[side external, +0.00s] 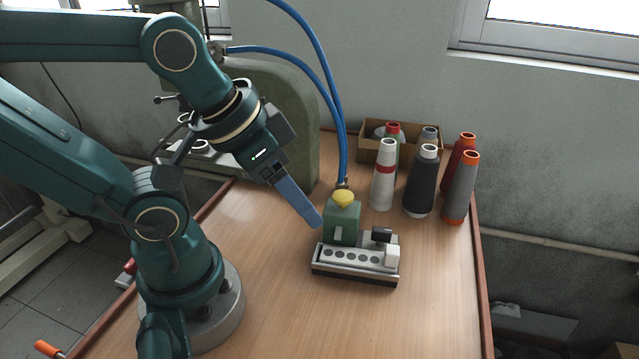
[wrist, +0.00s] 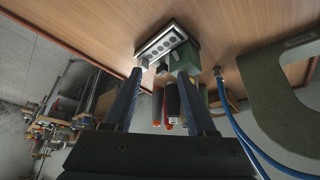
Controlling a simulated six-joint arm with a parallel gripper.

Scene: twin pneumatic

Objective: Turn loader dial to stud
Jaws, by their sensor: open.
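A small loader (side external: 357,265) stands on the table, with a light base and a row of dark round holes. A green block (side external: 341,224) with a yellow knob (side external: 343,197) on top rises at its back left. A white block (side external: 392,256) and a small black part (side external: 381,235) sit at its right. I cannot tell which part is the dial or read any marking. My gripper (side external: 319,222) points down just left of the green block, apparently apart from it. In the wrist view, my gripper (wrist: 160,73) is open with nothing held, and the loader (wrist: 160,45) lies beyond the fingertips.
Several thread cones, white (side external: 383,180), black (side external: 421,185) and grey (side external: 460,192), stand behind and right of the loader, before a cardboard box (side external: 368,147). A blue hose (side external: 344,140) rises behind the green block. A green machine body (side external: 285,110) stands behind. The table front is clear.

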